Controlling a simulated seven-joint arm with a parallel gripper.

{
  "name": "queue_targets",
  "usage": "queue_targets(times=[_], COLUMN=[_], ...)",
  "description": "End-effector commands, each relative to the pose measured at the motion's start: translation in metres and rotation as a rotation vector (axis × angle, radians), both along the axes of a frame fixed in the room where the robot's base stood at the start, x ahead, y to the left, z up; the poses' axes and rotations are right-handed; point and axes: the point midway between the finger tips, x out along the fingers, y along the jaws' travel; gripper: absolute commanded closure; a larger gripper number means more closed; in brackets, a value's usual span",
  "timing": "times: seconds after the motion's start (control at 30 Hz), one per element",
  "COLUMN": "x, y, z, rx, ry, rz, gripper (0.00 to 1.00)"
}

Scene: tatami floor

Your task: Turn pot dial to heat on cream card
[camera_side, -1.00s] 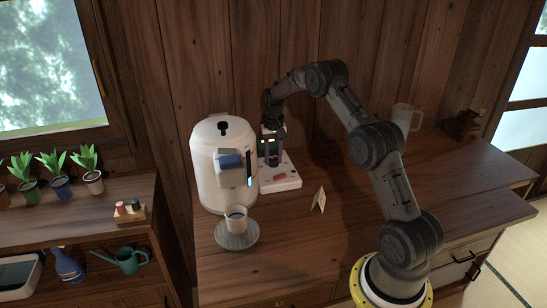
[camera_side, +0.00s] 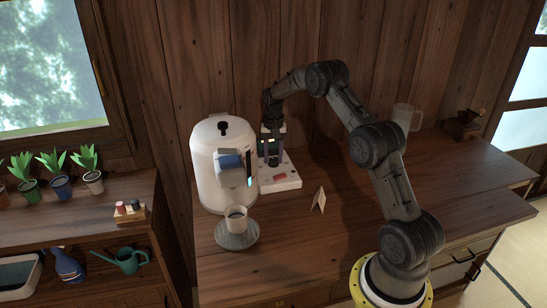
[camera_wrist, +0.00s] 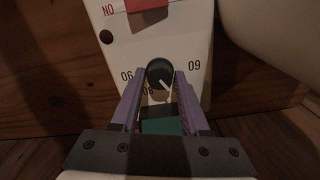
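The white pot (camera_side: 212,170) stands on the counter with a blue part and a lit strip on its front. Beside it is a white control base (camera_side: 285,183) with a red switch; it also shows in the wrist view (camera_wrist: 190,40). Its round dark dial (camera_wrist: 160,73) has a pale pointer mark slanting to the lower right. Printed numbers 06 and 09 show either side of it; another below is partly hidden. My gripper (camera_wrist: 160,84) has a finger along each side of the dial, apparently touching it. The small folded cream card (camera_side: 319,199) stands right of the base; its writing is unreadable.
A cup (camera_side: 236,219) on a grey saucer (camera_side: 238,237) stands in front of the pot. A pale mug (camera_side: 405,117) and a dark box-like object (camera_side: 464,124) are at the back right. The counter around the card is clear.

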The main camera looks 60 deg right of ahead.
Motion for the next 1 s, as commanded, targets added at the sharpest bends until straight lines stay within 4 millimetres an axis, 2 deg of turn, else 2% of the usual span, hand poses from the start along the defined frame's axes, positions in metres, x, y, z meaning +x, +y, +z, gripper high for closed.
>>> queue_targets(times=[0.03,0.1,0.13,0.4,0.53,0.67,1.0], x=[0.0,0.0,0.0,0.0,0.0,0.0,0.0], y=[0.0,0.0,0.0,0.0,0.0,0.0,0.0], z=[0.001,0.0,0.0,0.0,0.008,0.028,0.101], rx=[-0.001,0.0,0.0,0.0,0.0,0.0,-0.002], ry=[0.0,0.0,0.0,0.001,0.0,-0.001,-0.002], rz=[0.0,0.0,0.0,0.001,0.001,0.001,0.001], gripper=[0.44,0.31,0.3,0.3,0.3,0.3,0.3])
